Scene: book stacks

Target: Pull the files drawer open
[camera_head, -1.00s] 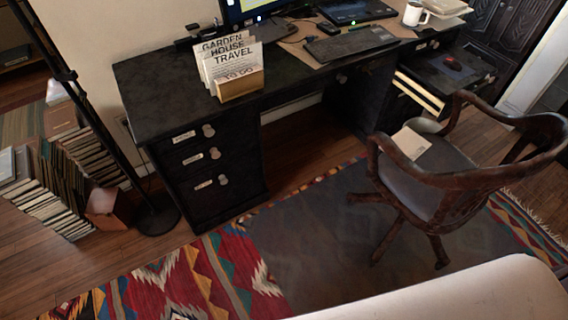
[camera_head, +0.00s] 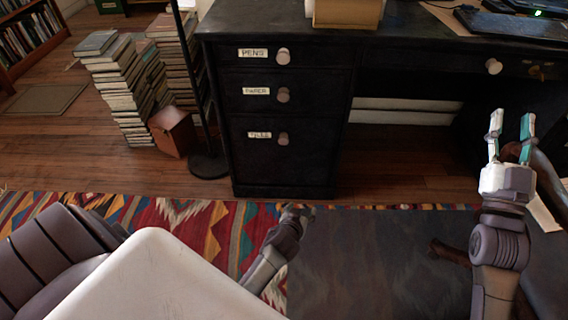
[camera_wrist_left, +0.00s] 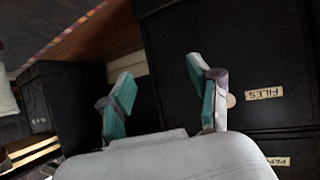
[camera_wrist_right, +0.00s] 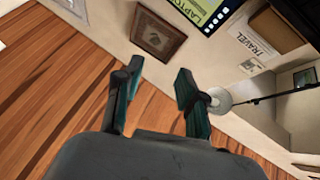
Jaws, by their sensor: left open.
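The files drawer (camera_head: 280,165) is the lowest and tallest drawer in the black desk's left pedestal, and looks shut. It has a white FILES label (camera_head: 259,135) and a round pale knob (camera_head: 283,139). My left gripper (camera_head: 300,209) is low in front of the pedestal in the head view, its fingers small and dark there. In the left wrist view its fingers are apart and empty; the knob (camera_wrist_left: 231,100) shows just right of the right finger, outside the jaws. The label (camera_wrist_left: 264,93) appears upside down. My right gripper (camera_head: 513,125) is open, raised at the right.
The pens drawer (camera_head: 300,55) and paper drawer (camera_head: 310,95) above look shut. Book stacks (camera_head: 122,95), a reddish box (camera_head: 173,132) and a dark lamp base (camera_head: 208,166) stand left of the pedestal. A patterned rug (camera_head: 185,215) covers the floor in front. The chair (camera_head: 548,175) is at right.

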